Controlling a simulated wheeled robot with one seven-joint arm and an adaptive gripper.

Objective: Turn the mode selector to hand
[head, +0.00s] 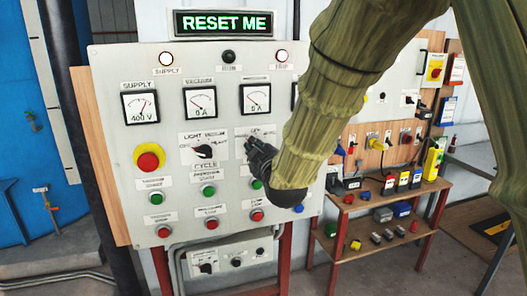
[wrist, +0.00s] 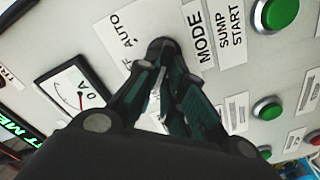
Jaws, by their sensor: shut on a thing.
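My gripper (head: 252,146) reaches the grey control panel (head: 122,58) from the right in the head view. In the wrist view the fingers of my gripper (wrist: 160,60) are closed around the dark mode selector knob (wrist: 160,43), between the AUTO lettering and the MODE label (wrist: 202,42). The fingers hide most of the knob, so I cannot tell which position its pointer takes. In the head view my gripper covers the knob and part of its legend.
A similar black selector (head: 204,151) sits to the left under the LIGHT VACUUM legend. A red emergency button (head: 148,161) is further left. Below are green and red push-buttons, including a green one (wrist: 281,14) near the SUMP START label. A lit RESET ME sign (head: 224,23) tops the panel.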

